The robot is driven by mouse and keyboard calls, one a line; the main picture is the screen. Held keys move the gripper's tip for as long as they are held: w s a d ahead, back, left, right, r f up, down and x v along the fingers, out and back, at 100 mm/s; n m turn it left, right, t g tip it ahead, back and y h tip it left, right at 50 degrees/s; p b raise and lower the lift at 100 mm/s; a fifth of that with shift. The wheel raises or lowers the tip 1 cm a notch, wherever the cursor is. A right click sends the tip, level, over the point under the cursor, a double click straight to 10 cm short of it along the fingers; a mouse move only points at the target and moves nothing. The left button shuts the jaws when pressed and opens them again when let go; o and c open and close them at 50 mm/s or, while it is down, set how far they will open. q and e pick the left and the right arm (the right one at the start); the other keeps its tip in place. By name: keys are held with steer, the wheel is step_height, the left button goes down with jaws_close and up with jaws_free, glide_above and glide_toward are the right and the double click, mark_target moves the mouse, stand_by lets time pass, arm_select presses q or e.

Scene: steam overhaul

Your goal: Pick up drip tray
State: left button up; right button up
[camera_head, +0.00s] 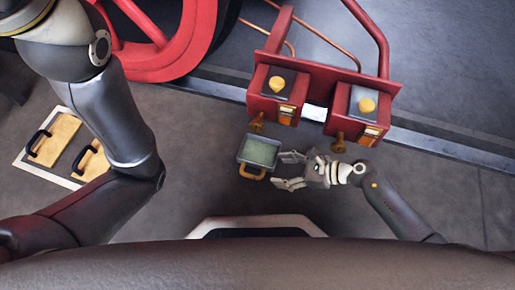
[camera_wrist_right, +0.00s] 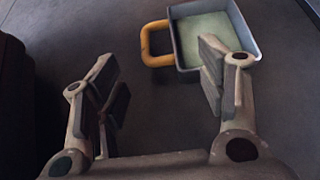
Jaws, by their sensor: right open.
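The drip tray (camera_head: 243,153) is a small grey rectangular tray with a pale green inside and a yellow handle (camera_head: 252,173) on its near side. It appears to rest on the floor below the red frame. My right gripper (camera_head: 280,170) is open and empty just right of the tray, its fingers pointing left towards it. In the right wrist view the tray (camera_wrist_right: 179,49) lies beyond the open fingers (camera_wrist_right: 156,62), with the yellow handle (camera_wrist_right: 147,43) between them and the right finger overlapping the tray's near part. My left gripper is out of view.
A red frame (camera_head: 325,72) with two boxes, yellow knobs and brass taps stands just above the tray. A red wheel (camera_head: 150,60) is at upper left. A white-edged panel (camera_head: 62,148) with black handles lies at left. A rail runs across; floor around the tray is clear.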

mark_target(245, 167)
steer(key=b+x, duration=0.1)
steer(key=x, duration=0.3)
steer(key=shift+a+f+b, duration=0.15)
steer(key=shift+a+b, duration=0.1)
steer(key=shift+b, duration=0.15)
steer(key=b+x, duration=0.3)
steer(key=x, duration=0.2)
steer(key=shift+a, duration=0.2)
steer(key=c, duration=1.3)
steer(key=shift+w, duration=0.1)
